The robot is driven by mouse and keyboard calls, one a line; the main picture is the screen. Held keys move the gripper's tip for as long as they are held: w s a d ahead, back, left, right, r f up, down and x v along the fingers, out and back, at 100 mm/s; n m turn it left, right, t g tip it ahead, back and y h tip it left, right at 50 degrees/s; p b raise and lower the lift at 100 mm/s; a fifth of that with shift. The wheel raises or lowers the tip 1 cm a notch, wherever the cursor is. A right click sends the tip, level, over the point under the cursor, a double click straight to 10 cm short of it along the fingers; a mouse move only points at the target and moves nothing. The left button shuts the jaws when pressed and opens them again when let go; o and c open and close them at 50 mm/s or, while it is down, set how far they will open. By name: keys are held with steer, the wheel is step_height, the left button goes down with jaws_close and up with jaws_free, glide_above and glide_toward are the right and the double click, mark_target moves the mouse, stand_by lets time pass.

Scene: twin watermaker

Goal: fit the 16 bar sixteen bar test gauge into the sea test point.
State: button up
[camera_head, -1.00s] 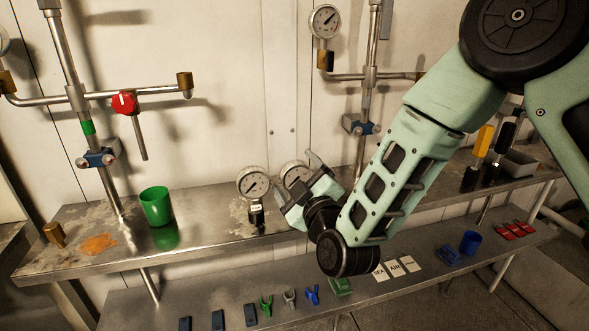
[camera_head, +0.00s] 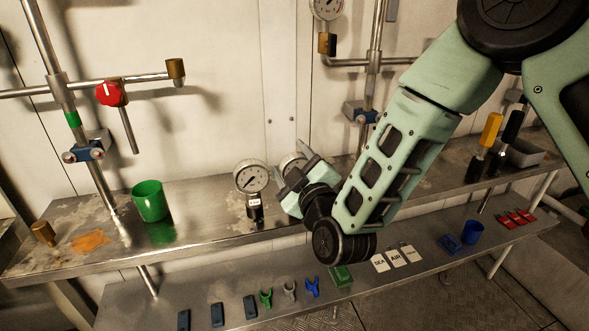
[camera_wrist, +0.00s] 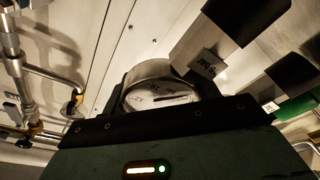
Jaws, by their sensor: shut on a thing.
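My gripper (camera_head: 296,170) is shut on a round dial gauge (camera_head: 290,160) above the upper bench. The wrist view shows the pale dial (camera_wrist: 160,96) and metal rim between the dark jaws. A second gauge (camera_head: 251,178), white-faced with a label on its stem, stands upright on the bench just left of my gripper. The left pipe stand has a green band (camera_head: 72,119), a red valve knob (camera_head: 111,93) and a brass end fitting (camera_head: 175,68) with no gauge. Which fitting is the sea test point is unclear.
A green cup (camera_head: 150,201), a brass piece (camera_head: 43,233) and an orange stain lie at left. A gauge (camera_head: 328,8) sits on the right pipe stand.

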step_height(320, 180, up, 10)
steer(key=p, duration=0.1)
stand_by(0.4)
